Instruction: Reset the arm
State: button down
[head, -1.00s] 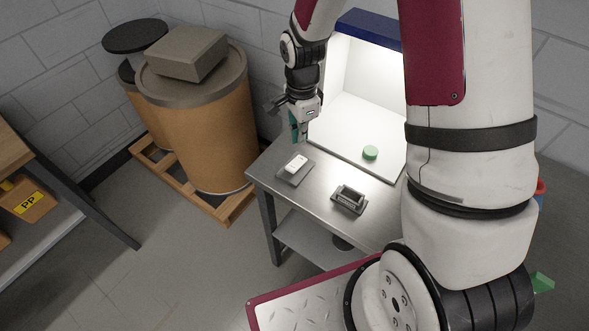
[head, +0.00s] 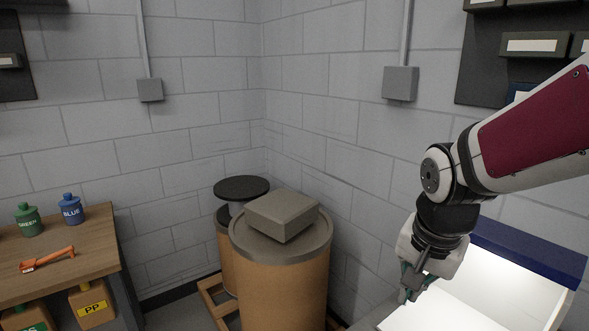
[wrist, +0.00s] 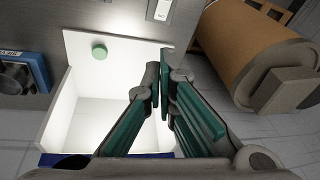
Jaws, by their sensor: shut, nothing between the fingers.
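My gripper (head: 408,290) hangs at the end of my arm on the right of the head view, beside the lit white booth with a blue top edge (head: 530,250). In the wrist view my gripper (wrist: 162,72) shows its green-padded fingers brought together at the tips, with nothing between them. The booth's white interior (wrist: 95,112) lies below and to the left of the fingers.
A large brown drum (head: 280,280) with a grey box (head: 283,215) on its lid stands left of my gripper. A wooden bench (head: 60,265) with green and blue bottles is at far left. A white item (wrist: 162,10) lies on the metal table. Wall bins hang upper right.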

jog(key=s+r+n+t, duration=0.1)
jog(key=s+r+n, duration=0.2)
jog(key=s, duration=0.3)
jog(key=s+r+n+t+b, duration=0.1)
jog(key=s+r+n, duration=0.3)
jog(key=s+n, duration=0.1)
jog(key=shift+s+a+r+t, duration=0.2)
jog(key=shift+s+a+t, duration=0.1)
jog(key=shift+s, duration=0.2)
